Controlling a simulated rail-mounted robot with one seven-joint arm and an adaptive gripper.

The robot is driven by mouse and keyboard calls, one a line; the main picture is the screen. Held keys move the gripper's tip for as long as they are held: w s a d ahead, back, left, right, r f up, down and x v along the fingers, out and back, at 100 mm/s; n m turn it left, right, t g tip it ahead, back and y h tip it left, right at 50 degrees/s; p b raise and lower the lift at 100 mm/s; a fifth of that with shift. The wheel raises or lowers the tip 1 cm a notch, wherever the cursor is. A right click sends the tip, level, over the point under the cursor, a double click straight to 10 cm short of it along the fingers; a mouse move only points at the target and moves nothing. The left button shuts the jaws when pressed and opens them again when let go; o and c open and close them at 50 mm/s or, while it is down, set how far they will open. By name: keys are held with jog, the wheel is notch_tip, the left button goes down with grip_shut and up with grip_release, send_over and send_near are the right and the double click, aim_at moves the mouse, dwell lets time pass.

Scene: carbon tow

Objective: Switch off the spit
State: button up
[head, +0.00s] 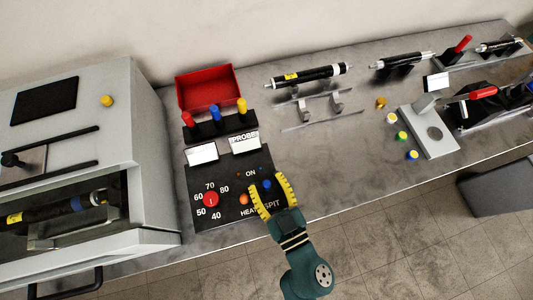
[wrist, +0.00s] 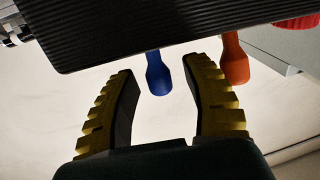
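A black control panel (head: 226,215) lies on the bench in the head view, with ON, HEAT and SPIT labels. A blue toggle (head: 267,185) stands above the SPIT label. It also shows in the wrist view (wrist: 158,75). An orange toggle (head: 243,199) stands to its left above HEAT, and appears in the wrist view (wrist: 234,60) outside my fingers. My gripper (head: 267,181) is open, its yellow-ribbed fingers on either side of the blue toggle. In the wrist view the toggle's tip sits between my fingertips, with visible gaps on both sides.
A red temperature dial (head: 210,199) is on the panel's left. White cards and a rack of coloured-handled probes (head: 216,114) stand behind it. A grey oven-like machine (head: 150,150) is at left.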

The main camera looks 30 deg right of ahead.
dwell(0.4)
jog(key=s+a, duration=0.1)
jog(key=s, duration=1.1)
jog(key=shift+a, duration=0.3)
